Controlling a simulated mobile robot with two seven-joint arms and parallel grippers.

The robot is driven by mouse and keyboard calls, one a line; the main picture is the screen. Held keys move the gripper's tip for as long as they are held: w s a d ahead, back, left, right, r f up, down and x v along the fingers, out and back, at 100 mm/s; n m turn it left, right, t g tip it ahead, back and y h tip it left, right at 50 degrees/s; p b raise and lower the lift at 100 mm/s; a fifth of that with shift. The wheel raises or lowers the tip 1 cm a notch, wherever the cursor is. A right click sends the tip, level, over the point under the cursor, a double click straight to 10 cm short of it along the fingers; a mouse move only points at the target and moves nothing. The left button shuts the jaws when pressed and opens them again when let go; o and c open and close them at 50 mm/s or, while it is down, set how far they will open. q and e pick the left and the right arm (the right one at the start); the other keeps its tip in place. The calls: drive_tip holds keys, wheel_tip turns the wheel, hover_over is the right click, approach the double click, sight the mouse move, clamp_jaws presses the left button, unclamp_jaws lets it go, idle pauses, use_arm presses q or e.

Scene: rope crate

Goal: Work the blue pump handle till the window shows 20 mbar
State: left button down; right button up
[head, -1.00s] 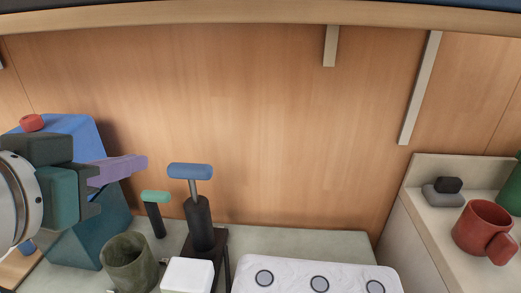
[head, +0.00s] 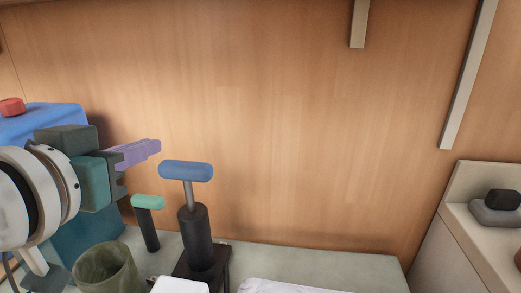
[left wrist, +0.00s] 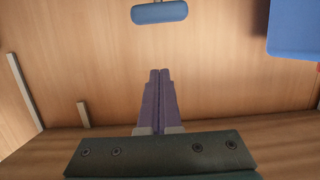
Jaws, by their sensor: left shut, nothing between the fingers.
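The blue pump handle (head: 186,171) is a rounded crossbar on a thin metal rod, above a dark pump cylinder (head: 195,237) on a dark base. The rod shows between bar and cylinder, so the handle stands raised. My left gripper (head: 158,147), with purple fingers, is shut and empty, up and to the left of the handle and apart from it. In the left wrist view the handle (left wrist: 159,12) is at the top, beyond the shut fingertips (left wrist: 159,72). I cannot make out a window with a reading. My right gripper is not in view.
A green-topped dark handle (head: 148,203) stands left of the pump. A green mug (head: 107,268) and a white block (head: 180,286) are in front. A blue housing with a red knob (head: 11,107) is behind my left arm. A wooden wall closes the back.

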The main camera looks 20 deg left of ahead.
use_arm(q)
drive_tip(key=x, duration=0.9)
drive_tip(key=b, duration=0.2)
hover_over(190, 194)
drive_tip(key=s, duration=0.2)
drive_tip(key=f, duration=0.4)
drive_tip(key=shift+w+d, duration=0.15)
drive_tip(key=shift+d, duration=0.05)
wheel_tip(190, 194, down, 8)
drive_tip(key=b, duration=0.4)
drive_tip(key=shift+r, duration=0.1)
